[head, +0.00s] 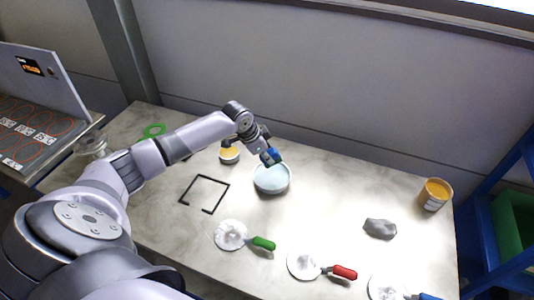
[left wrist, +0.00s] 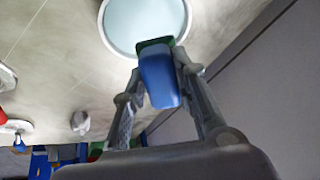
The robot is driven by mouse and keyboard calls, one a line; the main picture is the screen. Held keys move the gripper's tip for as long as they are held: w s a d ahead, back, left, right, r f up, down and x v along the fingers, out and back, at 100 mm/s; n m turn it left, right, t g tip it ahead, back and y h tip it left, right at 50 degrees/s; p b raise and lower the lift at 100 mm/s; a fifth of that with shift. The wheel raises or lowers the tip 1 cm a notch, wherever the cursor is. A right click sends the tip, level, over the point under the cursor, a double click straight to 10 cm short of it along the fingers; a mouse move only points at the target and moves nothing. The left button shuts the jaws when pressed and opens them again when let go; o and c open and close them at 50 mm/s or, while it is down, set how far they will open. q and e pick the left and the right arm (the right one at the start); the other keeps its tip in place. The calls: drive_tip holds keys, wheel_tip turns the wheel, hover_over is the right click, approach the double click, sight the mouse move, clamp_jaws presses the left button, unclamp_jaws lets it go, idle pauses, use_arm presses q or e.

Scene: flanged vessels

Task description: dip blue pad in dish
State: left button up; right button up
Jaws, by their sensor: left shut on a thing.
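My left gripper (head: 265,150) is shut on the blue pad (head: 270,157). In the left wrist view the gripper (left wrist: 160,85) holds the blue pad (left wrist: 159,78), which has a dark green layer at its far end. The dish (head: 272,180) is round and white with pale blue inside, on the table. The pad is at the dish's far rim in the head view. The dish (left wrist: 140,20) also shows past the pad in the left wrist view. I cannot tell whether the pad touches the dish. My right gripper is not in view.
On the table (head: 330,215) are a black square frame (head: 204,177), a green ring (head: 153,130), a yellow-topped tub (head: 229,154), a grey lump (head: 380,229) and a yellow container (head: 435,194). White round pads with green (head: 262,243), red (head: 344,272) and blue handles lie in front.

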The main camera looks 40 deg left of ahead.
sight(267, 164)
use_arm(q)
wheel_tip(267, 164, down, 5)
drive_tip(key=b, duration=0.4)
drive_tip(key=shift+r, duration=0.2)
drive_tip(key=shift+f+b, duration=0.6)
drive_tip(key=shift+f, duration=0.9)
drive_tip(key=shift+r+p, duration=2.55)
drive_tip(key=shift+r, duration=0.05)
wheel_tip(267, 164, up, 3)
drive_tip(key=p, duration=0.2)
drive_tip(key=shift+f+p, duration=0.2)
drive_tip(key=shift+p, duration=0.1)
drive_tip(key=shift+r+p, duration=0.4)
drive_tip(key=shift+r, duration=0.4)
